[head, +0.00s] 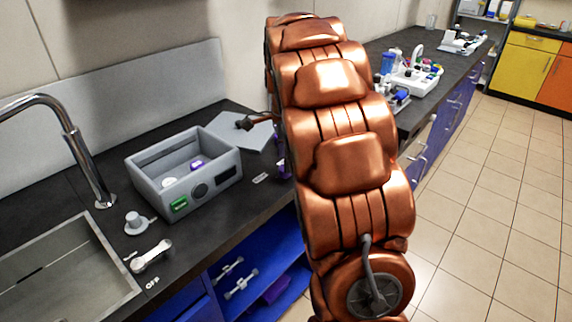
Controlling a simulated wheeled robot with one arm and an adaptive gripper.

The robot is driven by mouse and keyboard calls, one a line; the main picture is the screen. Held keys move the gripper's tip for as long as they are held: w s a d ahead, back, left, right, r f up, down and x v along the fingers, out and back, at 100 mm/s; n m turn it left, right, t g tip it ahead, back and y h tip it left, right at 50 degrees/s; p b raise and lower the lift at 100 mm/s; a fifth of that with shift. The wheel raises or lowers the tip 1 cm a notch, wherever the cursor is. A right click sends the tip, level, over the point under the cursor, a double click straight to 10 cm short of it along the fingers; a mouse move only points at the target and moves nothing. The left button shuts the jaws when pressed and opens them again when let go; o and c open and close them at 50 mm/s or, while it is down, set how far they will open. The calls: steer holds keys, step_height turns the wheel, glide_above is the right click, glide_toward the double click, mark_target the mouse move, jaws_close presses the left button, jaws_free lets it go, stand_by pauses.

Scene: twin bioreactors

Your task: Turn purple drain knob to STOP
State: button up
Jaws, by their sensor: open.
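A small purple part (282,168) shows near the counter's front edge, just right of a small pale label. It may be the purple drain knob, but most of what it belongs to is hidden behind my arm, and its setting cannot be read. A dark fitting (245,123) on a short brownish stem juts out to the left above it, over a flat grey plate (250,138). I cannot make out my gripper; it seems hidden behind my arm. No STOP mark is readable.
On the dark counter (225,200) stands an open grey box (150,188) with small items inside. To its left are a sink (60,275), a curved tap (75,150) and a lever (152,256) marked OFF. Tiled floor (500,200) is clear on the right.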

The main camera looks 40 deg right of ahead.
steer(key=shift+f, duration=1.3)
steer(key=c, duration=1.2)
